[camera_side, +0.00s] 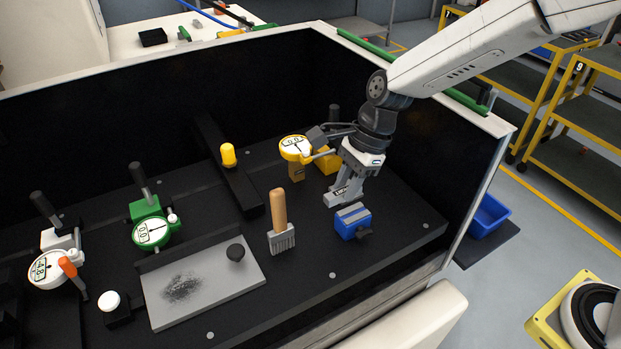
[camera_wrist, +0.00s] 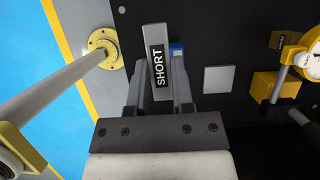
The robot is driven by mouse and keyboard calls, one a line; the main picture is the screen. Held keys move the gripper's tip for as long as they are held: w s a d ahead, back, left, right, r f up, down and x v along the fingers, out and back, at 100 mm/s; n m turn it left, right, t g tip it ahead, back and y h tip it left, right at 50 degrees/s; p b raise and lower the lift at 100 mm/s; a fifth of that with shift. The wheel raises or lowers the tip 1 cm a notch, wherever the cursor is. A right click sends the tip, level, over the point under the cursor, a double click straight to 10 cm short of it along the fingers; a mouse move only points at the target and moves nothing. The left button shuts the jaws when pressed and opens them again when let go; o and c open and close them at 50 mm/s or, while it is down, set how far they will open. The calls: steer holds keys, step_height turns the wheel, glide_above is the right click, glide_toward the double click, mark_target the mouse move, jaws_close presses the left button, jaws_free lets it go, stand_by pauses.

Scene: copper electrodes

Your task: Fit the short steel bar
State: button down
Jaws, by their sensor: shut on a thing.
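My gripper (camera_side: 345,184) is shut on the short steel bar, a pale grey block. In the wrist view the bar (camera_wrist: 157,36) carries a black SHORT label and sits between the two fingers (camera_wrist: 160,88). In the side view the gripper hangs just behind the blue vise-like block (camera_side: 347,231), which has a grey top. Part of that blue block shows beside the bar in the wrist view (camera_wrist: 176,46). Whether the bar touches anything below is unclear. A yellow dial gauge (camera_side: 296,149) stands left of the gripper, above a brown block (camera_side: 296,173).
A green gauge (camera_side: 151,232) and a white gauge (camera_side: 45,270) stand further left. A wooden-handled brush (camera_side: 279,212) stands upright near the middle. A grey plate (camera_side: 210,295) with a dark smudge lies in front. Dark walls (camera_side: 120,115) enclose the bench. A grey square (camera_wrist: 219,79) lies right of the gripper.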

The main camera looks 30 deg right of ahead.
mark_target(351, 216)
steer(key=d, duration=0.2)
steer(key=w+d, duration=0.1)
steer(key=d, duration=0.1)
steer(key=shift+f, duration=0.15)
stand_by(0.4)
steer(key=shift+f, duration=2.65)
steer(key=shift+f, duration=0.85)
steer(key=shift+c, duration=2)
jaws_free()
steer(key=shift+a, duration=0.1)
steer(key=shift+r, duration=0.15)
steer(key=shift+v, duration=2.4)
